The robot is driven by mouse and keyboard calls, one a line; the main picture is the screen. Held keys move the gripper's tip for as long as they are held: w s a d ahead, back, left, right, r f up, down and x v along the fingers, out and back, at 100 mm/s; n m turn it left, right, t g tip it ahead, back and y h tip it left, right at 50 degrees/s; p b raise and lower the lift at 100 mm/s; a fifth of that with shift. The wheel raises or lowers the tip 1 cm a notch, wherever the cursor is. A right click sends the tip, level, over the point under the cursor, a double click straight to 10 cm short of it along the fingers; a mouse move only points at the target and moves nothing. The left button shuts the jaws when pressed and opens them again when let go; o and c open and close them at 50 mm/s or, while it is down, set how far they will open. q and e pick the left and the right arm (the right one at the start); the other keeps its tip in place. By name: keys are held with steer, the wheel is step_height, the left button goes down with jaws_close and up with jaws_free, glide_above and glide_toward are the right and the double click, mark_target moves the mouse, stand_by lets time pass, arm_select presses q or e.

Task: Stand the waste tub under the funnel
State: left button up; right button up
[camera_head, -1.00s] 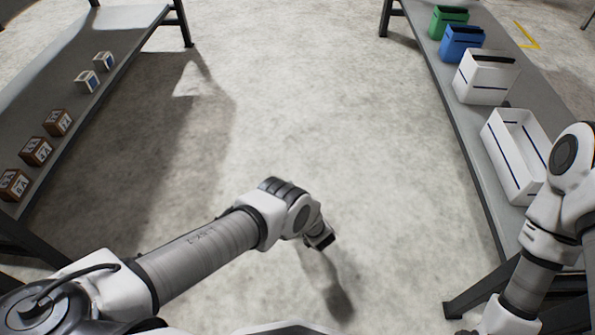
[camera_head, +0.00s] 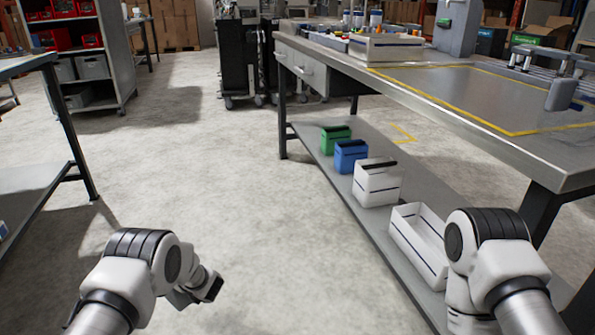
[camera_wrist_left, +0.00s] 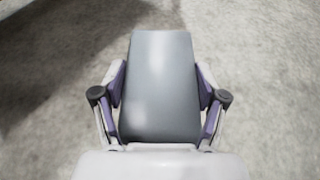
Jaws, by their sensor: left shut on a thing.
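My left gripper (camera_wrist_left: 160,100) is shut on a smooth grey tapered thing (camera_wrist_left: 157,70) in the left wrist view, with a finger on each side. It looks like the waste tub, but its opening is not visible. In the head view the left gripper (camera_head: 207,288) hangs over bare floor at lower left, left of the workbench. The held thing is hard to make out there. My right arm shows at lower right, but its gripper is out of sight. I cannot make out a funnel for certain.
A workbench (camera_head: 470,115) with a yellow-taped top stands at right. Its lower shelf (camera_head: 335,175) holds a green bin (camera_head: 335,141), a blue bin (camera_head: 351,157) and white bins (camera_head: 377,184). A grey machine (camera_head: 457,28) stands at the back. Open floor (camera_head: 230,170) lies ahead.

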arm_select(q)
steer(key=w+a+r+m+t+h, duration=0.1)
steer(key=a+r+m, duration=0.1)
steer(key=a+r, duration=0.5)
steer(key=w+a+r+m+t+h, duration=0.15)
steer(key=a+r, duration=0.25)
steer(key=r, duration=0.7)
steer(key=s+d+m+g+h, duration=0.3)
steer(key=s+d+m+h, duration=1.55)
steer(key=s+d, duration=0.95)
step_height(320, 180, up, 26)
steer(key=n+t+y+p, duration=0.3)
steer(key=n+t+p, duration=0.1)
steer(key=p, duration=2.9)
steer(key=shift+n+y, duration=0.4)
steer(key=shift+n, duration=0.5)
